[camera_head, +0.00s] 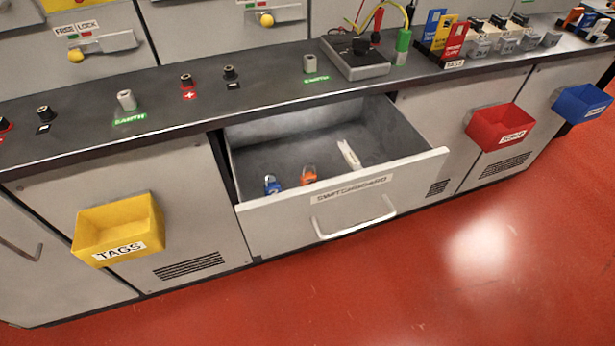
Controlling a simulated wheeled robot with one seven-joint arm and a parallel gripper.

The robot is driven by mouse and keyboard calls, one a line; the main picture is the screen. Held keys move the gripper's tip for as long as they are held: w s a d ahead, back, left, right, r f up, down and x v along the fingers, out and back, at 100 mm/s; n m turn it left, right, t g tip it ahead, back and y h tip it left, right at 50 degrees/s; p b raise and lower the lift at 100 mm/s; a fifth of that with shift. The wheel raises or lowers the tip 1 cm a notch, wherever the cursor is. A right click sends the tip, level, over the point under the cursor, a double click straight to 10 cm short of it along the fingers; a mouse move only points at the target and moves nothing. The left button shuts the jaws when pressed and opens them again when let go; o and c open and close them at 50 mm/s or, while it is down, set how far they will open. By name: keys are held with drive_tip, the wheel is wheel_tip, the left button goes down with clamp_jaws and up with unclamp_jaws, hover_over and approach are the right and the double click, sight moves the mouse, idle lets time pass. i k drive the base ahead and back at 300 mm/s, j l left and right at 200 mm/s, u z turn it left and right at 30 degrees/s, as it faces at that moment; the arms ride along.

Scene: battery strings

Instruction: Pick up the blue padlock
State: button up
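The blue padlock (271,185) is in the open drawer (414,162) labelled SWITCHBOARD, near its front left corner. The drawer front hides its lower part. An orange padlock (308,175) stands to its right, a short gap apart. A pale, narrow object (349,154) lies farther right in the drawer. My gripper is not in view.
A dark countertop (262,87) runs above the drawer, with terminals and a grey device (357,60) with wires. A yellow TAGS bin (117,228), a red bin (501,127) and a blue bin (582,103) stick out from the cabinet fronts. The red floor (400,290) in front is clear.

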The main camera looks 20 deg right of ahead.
sight(274, 187)
drive_tip(key=i+j, duration=0.1)
drive_tip(key=j, duration=0.25)
drive_tip(key=i+j, duration=0.15)
drive_tip(key=j, duration=0.25)
drive_tip(key=i+j, duration=0.1)
drive_tip(key=j, duration=0.25)
drive_tip(key=i+j, duration=0.15)
drive_tip(key=j, duration=0.25)
drive_tip(key=i+j, duration=0.1)
drive_tip(key=j, duration=0.25)
drive_tip(key=i+z, duration=0.05)
